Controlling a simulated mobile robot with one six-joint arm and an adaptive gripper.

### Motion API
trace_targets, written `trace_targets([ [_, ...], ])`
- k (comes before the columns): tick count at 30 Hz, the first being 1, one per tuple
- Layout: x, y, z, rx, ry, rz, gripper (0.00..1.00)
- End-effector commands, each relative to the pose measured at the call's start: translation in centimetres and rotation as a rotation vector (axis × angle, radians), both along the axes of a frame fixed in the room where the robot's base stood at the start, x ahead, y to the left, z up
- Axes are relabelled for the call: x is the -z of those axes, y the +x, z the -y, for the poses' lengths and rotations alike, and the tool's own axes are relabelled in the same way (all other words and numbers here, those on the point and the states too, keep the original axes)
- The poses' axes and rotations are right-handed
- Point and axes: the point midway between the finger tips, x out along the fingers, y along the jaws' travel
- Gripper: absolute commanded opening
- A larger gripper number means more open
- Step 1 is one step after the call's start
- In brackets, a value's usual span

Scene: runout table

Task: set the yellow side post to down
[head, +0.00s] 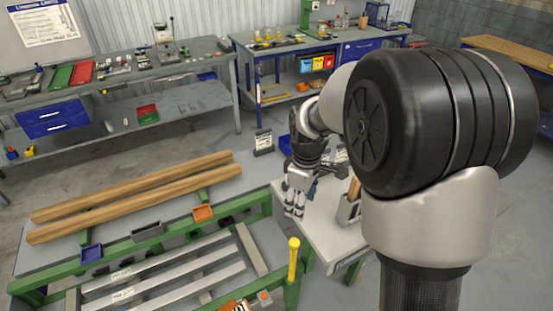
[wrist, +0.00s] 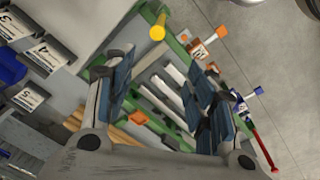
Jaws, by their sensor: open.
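The yellow side post (head: 293,260) stands upright at the right end of the green-framed runout table (head: 232,225) in the head view. It also shows in the wrist view (wrist: 158,30), seen nearly end-on near the top, beyond my fingertips. My gripper (head: 295,210) points down, above and behind the post in the head view, clear of it. In the wrist view my gripper (wrist: 160,68) has its two fingers wide apart with nothing between them. The foot of the post is partly hidden by the frame.
Two wooden beams (head: 140,195) lie on the table's grey top. Metal bars (head: 165,270) lie in front. Small orange (head: 203,213) and blue (head: 91,253) trays sit along the green rail. An orange-knobbed unit (wrist: 205,43) and a red lever (wrist: 265,148) are near the post's side.

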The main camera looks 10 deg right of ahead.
Motion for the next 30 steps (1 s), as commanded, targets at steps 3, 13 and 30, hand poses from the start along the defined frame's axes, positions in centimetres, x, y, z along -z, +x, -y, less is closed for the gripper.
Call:
trace_targets([
  [3, 2.4, 1.7, 0.0, -0.096, -0.004, -0.043, 0.51],
  [13, 6.0, 2.8, 0.0, -0.178, -0.005, -0.07, 0.51],
  [30, 17.8, 2.7, 0.0, -0.174, -0.005, -0.07, 0.51],
])
